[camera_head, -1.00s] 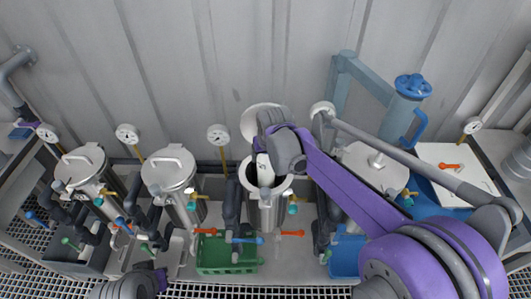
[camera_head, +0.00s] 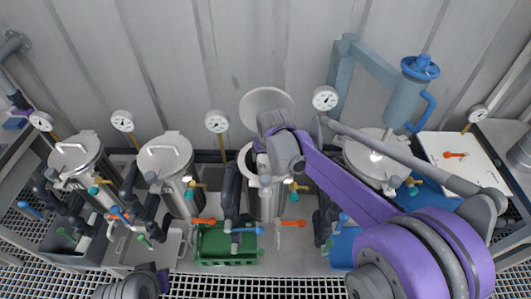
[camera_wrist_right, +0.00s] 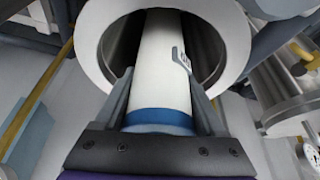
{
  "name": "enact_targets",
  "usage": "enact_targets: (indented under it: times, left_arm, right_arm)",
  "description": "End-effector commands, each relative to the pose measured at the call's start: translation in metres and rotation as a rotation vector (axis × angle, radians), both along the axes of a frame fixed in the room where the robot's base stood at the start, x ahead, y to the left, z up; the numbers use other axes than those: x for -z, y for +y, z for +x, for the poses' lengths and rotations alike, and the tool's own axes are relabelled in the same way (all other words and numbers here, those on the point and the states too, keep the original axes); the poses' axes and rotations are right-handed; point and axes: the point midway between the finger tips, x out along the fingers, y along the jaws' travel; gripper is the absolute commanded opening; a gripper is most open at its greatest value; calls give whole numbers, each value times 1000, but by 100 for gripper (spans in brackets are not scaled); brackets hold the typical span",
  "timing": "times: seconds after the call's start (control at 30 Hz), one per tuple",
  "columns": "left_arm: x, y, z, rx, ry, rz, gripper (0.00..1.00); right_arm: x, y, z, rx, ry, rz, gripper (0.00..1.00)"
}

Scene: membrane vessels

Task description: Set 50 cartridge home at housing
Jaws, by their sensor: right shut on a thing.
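The white cartridge (camera_wrist_right: 163,65) with a blue band near its held end is between the fingers of my right gripper (camera_wrist_right: 165,100) in the right wrist view. The gripper is shut on it. The cartridge's far part is inside the open round mouth of the steel housing (camera_wrist_right: 101,43), and its far end is hidden. In the head view my right gripper (camera_head: 262,150) is over that housing (camera_head: 268,205), hiding most of the cartridge and mouth. The housing's round lid (camera_head: 267,100) stands open behind it. Only part of my left arm shows at the bottom left; its fingers are out of view.
Two lidded housings (camera_head: 165,158) stand to the left, another (camera_head: 372,150) to the right. A green crate (camera_head: 228,246) sits in front. Gauges (camera_head: 325,98), coloured valve handles and a blue-wheeled post (camera_head: 404,95) crowd close around. A corrugated wall is behind.

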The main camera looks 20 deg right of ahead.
Motion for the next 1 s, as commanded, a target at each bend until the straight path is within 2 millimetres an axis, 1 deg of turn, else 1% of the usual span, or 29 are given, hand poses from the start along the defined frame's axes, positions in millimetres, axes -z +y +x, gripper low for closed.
enact_targets:
  times: [0.1, 1.0]
  left_arm:
    - [7, 0, -2, 0, 4, 0, 0]
    - [47, 0, -11, 0, 22, 0, 0]
  right_arm:
    - [9, 0, -1, 0, 1, 0, 0]
    - [63, 0, 0, 0, 0, 0, 0]
